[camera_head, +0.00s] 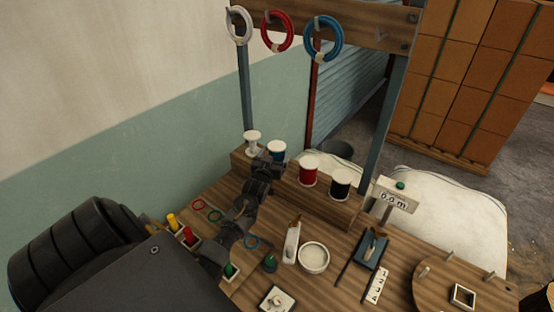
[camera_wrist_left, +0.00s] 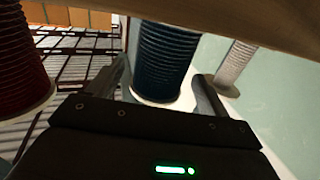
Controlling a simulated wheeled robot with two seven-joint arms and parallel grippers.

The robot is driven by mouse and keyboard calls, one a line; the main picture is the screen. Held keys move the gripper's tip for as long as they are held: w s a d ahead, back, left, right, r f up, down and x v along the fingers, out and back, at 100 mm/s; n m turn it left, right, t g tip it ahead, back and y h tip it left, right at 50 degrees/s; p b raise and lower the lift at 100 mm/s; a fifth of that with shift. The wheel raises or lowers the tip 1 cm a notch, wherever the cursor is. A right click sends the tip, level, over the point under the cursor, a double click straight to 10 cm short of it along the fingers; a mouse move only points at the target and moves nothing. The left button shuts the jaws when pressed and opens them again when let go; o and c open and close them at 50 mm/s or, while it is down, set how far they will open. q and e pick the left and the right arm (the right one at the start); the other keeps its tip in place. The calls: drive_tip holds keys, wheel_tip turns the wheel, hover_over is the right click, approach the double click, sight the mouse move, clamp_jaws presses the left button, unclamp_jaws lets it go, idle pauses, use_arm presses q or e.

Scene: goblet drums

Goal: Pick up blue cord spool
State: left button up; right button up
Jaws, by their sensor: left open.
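The blue cord spool (camera_head: 277,151) stands on the wooden ledge at the back of the bench, between a white spool (camera_head: 253,142) and a red spool (camera_head: 309,170). My left gripper (camera_head: 272,165) is right at the blue spool and hides its lower part in the head view. In the left wrist view, the blue spool (camera_wrist_left: 165,55) shows between the two open fingers (camera_wrist_left: 160,82), one on each side of it. I cannot tell whether either finger touches it. My right gripper is not in view.
A black spool (camera_head: 341,184) stands on the ledge right of the red one. A wooden rail (camera_head: 345,27) with white, red and blue cord rings spans above. A white bowl (camera_head: 313,258), a clipboard-like dark tray (camera_head: 370,250) and small tools lie on the bench in front.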

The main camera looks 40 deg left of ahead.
use_arm(q)
drive_tip(key=shift+w+a+f+b, duration=0.25)
drive_tip(key=shift+w+b, duration=0.1)
drive_tip(key=shift+w, duration=0.25)
drive_tip(key=shift+w+a+f+b, duration=0.1)
drive_tip(key=shift+w+a+b, duration=0.15)
drive_tip(key=shift+w, duration=0.35)
drive_tip(key=shift+w+r, duration=0.1)
drive_tip(key=shift+w, duration=0.15)
drive_tip(key=shift+s+r, duration=0.1)
drive_tip(key=shift+r, duration=0.1)
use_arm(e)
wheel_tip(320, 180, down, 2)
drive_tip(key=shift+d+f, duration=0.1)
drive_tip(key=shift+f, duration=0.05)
use_arm(q)
drive_tip(key=shift+c, duration=0.5)
drive_tip(key=c, duration=1.1)
drive_tip(key=shift+o, duration=0.2)
